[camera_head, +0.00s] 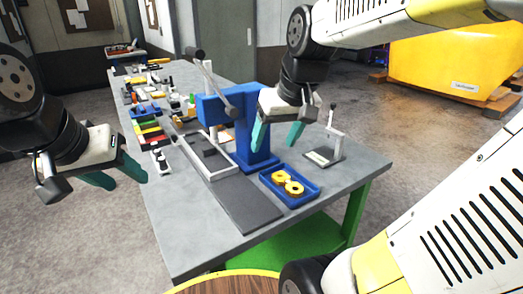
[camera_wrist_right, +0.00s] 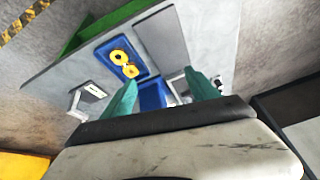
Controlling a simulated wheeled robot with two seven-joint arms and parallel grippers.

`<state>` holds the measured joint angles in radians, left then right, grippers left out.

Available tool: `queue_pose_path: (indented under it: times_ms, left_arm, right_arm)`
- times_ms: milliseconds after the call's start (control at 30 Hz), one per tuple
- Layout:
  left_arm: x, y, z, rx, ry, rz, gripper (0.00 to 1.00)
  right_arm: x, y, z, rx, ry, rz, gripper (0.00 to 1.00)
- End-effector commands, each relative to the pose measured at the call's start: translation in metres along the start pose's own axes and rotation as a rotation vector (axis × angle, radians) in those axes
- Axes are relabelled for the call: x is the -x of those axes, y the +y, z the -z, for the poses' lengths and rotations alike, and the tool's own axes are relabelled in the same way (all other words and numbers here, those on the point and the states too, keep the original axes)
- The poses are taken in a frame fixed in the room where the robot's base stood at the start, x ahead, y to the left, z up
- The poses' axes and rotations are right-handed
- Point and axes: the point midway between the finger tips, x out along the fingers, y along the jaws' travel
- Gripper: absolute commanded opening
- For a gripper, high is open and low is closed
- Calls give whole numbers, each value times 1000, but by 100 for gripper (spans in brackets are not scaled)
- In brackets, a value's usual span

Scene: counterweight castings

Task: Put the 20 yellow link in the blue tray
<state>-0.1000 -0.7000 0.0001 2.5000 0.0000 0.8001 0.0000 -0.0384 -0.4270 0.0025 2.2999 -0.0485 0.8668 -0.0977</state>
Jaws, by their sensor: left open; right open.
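The yellow link (camera_head: 287,182), a figure-eight shape with two round holes, lies inside the blue tray (camera_head: 308,199) near the front right of the grey table. The link (camera_wrist_right: 124,63) and the tray (camera_wrist_right: 102,49) also show in the right wrist view. A number on the link is too small to read. My right gripper (camera_head: 277,140) is open and empty, above and behind the tray, apart from it. Its teal fingers also show in the right wrist view (camera_wrist_right: 163,94). My left gripper (camera_head: 123,178) is open and empty, left of the table.
A blue press (camera_head: 240,130) with a lever stands behind the tray on the grey table (camera_head: 180,240). A small clamp fixture (camera_head: 325,155) stands right of the tray. A dark flat plate (camera_head: 245,205) lies left of it. Several tools and coloured bins crowd the table's far end.

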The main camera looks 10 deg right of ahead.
Motion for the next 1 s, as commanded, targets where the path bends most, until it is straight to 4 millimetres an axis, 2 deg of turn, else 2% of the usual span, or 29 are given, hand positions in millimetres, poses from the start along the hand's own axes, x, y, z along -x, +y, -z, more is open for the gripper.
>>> queue_pose_path:
  times_ms: [33, 100, 300, 1000]
  left_arm:
    - [0, 0, 0, 0, 0, 0, 49]
    - [0, 0, 0, 0, 0, 0, 49]
    - [0, 0, 0, 0, 0, 0, 49]
    - [0, 0, 0, 0, 0, 0, 49]
  right_arm:
    - [8, -9, -15, -15, 40, 12, 69]
    - [14, -17, -31, -38, 81, 26, 69]
    - [18, -30, -55, -75, 140, 53, 69]
    - [18, -31, -57, -80, 144, 56, 69]
